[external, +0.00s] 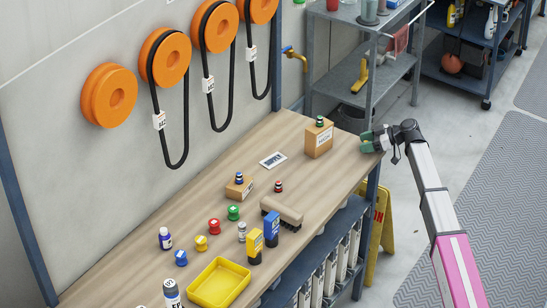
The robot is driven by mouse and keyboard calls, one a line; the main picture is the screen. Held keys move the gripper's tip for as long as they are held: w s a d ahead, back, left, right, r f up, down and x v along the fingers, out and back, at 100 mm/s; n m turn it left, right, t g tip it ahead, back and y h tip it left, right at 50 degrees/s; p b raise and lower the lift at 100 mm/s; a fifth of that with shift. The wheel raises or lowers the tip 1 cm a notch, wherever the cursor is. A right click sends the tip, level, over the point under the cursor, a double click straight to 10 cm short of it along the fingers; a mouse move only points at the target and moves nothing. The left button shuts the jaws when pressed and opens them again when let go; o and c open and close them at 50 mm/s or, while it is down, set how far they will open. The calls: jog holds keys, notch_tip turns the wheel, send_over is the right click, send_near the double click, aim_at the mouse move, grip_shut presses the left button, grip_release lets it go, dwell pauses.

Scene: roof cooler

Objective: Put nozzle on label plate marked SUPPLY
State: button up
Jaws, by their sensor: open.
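A white label plate (268,162) with dark lettering too small to read surely lies flat on the wooden bench, with nothing on it. Several small nozzle-like pieces stand nearby. I cannot tell which is the task's nozzle.
The cardboard box (319,142) stands between my gripper and the plate. A brush (282,212), blue and yellow containers, coloured caps and a yellow tray (219,283) occupy the nearer bench (335,185). Bare wood surrounds the plate.

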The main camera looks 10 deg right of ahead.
jog(key=shift+o, duration=0.2)
jog(key=v, duration=1)
jog(key=shift+d+r, duration=0.25)
jog(key=shift+r, duration=0.25)
jog(key=a+n+g+h, duration=0.1)
jog(key=w+a+r+n+g+h, duration=0.1)
jog(key=h, duration=0.1)
jog(key=w+a+r+h, duration=0.1)
jog(key=shift+w+a+n+g, duration=0.25)
jog(key=shift+a+n+g, duration=0.05)
jog(key=shift+n+g, duration=0.1)
jog(key=a+f+h, duration=0.1)
jog(key=a+f, duration=0.1)
jog(key=a+f+n+g+h, duration=0.1)
jog(key=f+h, duration=0.1)
jog(key=a+f+h, duration=0.1)
jog(key=a+f, duration=0.1)
jog(key=shift+w+a+f+n+g+h, duration=0.2)
jog(key=shift+a+f+n+g+h, duration=0.1)
jog(key=shift+f+g, duration=0.1)
jog(key=shift+r, duration=0.1)
grip_shut()
